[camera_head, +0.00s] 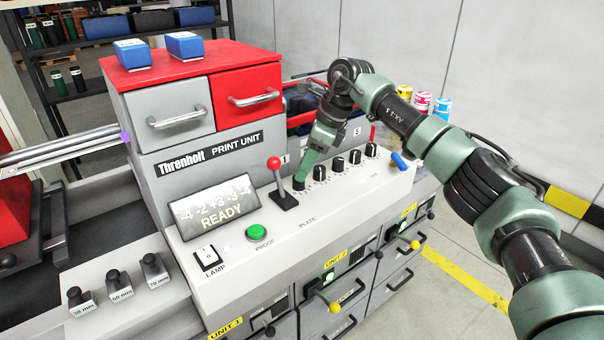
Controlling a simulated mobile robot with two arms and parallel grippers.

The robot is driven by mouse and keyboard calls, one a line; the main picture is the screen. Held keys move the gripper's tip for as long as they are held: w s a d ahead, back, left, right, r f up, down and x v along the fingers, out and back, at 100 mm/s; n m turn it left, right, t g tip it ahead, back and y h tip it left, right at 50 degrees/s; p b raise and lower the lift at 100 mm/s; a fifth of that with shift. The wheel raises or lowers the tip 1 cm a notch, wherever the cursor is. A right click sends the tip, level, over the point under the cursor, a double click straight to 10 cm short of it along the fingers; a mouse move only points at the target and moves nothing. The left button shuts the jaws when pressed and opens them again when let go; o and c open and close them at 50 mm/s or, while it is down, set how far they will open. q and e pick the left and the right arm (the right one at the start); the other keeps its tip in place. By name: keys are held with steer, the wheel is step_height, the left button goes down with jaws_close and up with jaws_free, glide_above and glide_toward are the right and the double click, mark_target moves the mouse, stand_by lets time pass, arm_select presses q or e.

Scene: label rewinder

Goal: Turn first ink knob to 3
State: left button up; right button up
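The first ink knob (298,185) is a small black knob at the left end of a row on the sloping light-grey console. My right gripper (302,176) reaches down to it from above, its green fingertips at the knob's top. The fingers partly cover the knob, and its pointer and scale cannot be read. I cannot tell whether the fingers are closed on it. The other black ink knobs (338,164) run up to the right. A display (213,207) shows a row of signed numbers above "READY". My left gripper is not in view.
A red-knobbed lever (275,165) stands just left of my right gripper. A green button (257,231) and a lamp switch (208,258) are further left. The print unit cabinet (200,105) rises behind.

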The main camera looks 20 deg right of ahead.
steer(key=b+v, duration=0.1)
steer(key=v, duration=0.4)
steer(key=shift+r, duration=0.2)
